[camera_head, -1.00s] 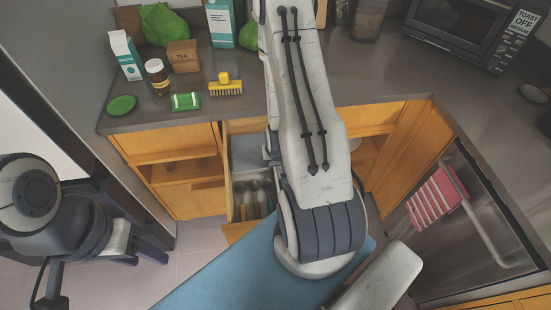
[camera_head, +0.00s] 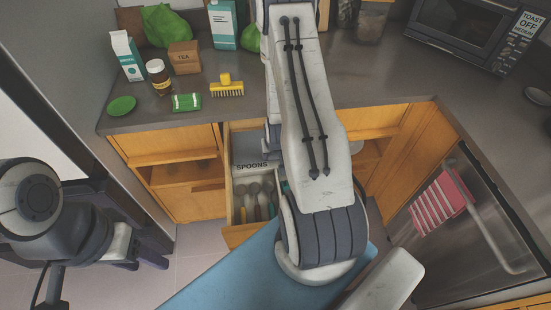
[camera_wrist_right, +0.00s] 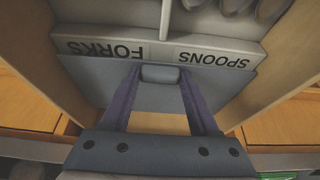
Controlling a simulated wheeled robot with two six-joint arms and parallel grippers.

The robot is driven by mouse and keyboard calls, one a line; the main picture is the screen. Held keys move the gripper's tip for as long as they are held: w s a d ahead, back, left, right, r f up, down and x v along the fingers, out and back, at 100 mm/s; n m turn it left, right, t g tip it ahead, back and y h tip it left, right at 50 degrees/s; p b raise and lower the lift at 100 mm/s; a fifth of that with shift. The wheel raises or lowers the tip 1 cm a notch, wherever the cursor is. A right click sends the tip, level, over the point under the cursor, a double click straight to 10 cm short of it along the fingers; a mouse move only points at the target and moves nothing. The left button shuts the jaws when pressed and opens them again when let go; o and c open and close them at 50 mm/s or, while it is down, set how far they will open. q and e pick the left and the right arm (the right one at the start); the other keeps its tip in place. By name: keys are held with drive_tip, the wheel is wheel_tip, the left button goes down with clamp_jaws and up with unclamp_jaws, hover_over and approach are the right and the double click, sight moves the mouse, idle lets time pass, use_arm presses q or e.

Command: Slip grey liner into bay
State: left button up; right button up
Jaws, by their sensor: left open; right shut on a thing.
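The grey liner (camera_wrist_right: 160,98) is a flat panel with a raised tab (camera_wrist_right: 160,74), in the right wrist view. My right gripper (camera_wrist_right: 158,80) is shut on this tab. The liner lies over or in the bay behind the labelled cutlery tray (camera_wrist_right: 215,45) of the open drawer; I cannot tell how deep it sits. In the head view part of the liner (camera_head: 246,148) shows behind the SPOONS label, and my right arm hides the gripper. My left gripper (camera_head: 140,252) is open and empty at the lower left, away from the drawer.
The tray holds several spoons (camera_head: 256,195). Wooden drawer sides (camera_wrist_right: 275,85) flank the liner closely. The counter (camera_head: 290,95) behind bears a carton (camera_head: 127,55), a jar (camera_head: 158,75), a tea box (camera_head: 184,57) and a yellow brush (camera_head: 226,87). A striped towel (camera_head: 440,205) hangs at the right.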

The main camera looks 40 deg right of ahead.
drive_tip(key=shift+w+d, duration=0.5)
drive_tip(key=shift+w, duration=0.25)
drive_tip(key=shift+w+d, duration=0.45)
drive_tip(key=shift+w, duration=0.3)
drive_tip(key=shift+w+f, duration=0.15)
drive_tip(key=shift+f, duration=0.15)
drive_tip(key=shift+f+b, duration=1)
drive_tip(key=shift+b, duration=0.05)
drive_tip(key=o, duration=1.5)
